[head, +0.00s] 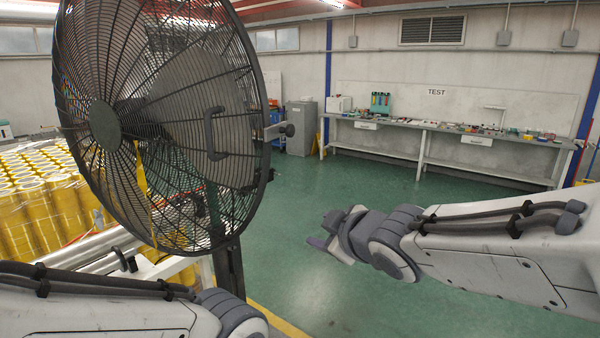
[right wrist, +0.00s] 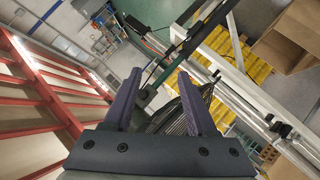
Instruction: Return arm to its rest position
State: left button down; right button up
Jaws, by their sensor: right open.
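My right arm (head: 500,245) reaches in from the right in the head view. Its gripper (head: 322,242) is open and empty, held in the air above the green floor, to the right of the fan. In the right wrist view, the two fingers of the right gripper (right wrist: 165,92) stand apart with nothing between them. My left arm (head: 110,305) shows at the lower left of the head view. Its forearm and a joint show, but its gripper is out of the picture.
A large black caged fan (head: 105,125) on a post stands close at left centre. Yellow rolls (head: 45,200) are stacked at the left. A long workbench (head: 440,130) stands along the back wall. The green floor (head: 350,180) between is clear.

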pick_arm(q)
jog(key=shift+f+b, duration=0.65)
jog(key=shift+f, duration=0.2)
pick_arm(e)
jog(key=s+f+m+g+h, duration=0.1)
jog(key=s+f+g, duration=0.3)
jog(key=s, duration=0.5)
jog(key=s+f+m+g+h, duration=0.1)
jog(key=s+f+g, duration=0.3)
jog(key=s+f, duration=0.4)
jog(key=s+f+m+g+h, duration=0.1)
jog(key=s+f+m+g, duration=0.2)
jog(key=s+f, duration=0.3)
jog(key=s, duration=0.3)
jog(key=shift+s+f+m+g, duration=0.15)
jog(key=shift+s+m+g, duration=0.15)
jog(key=shift+s+g, duration=0.1)
jog(key=shift+w, duration=0.1)
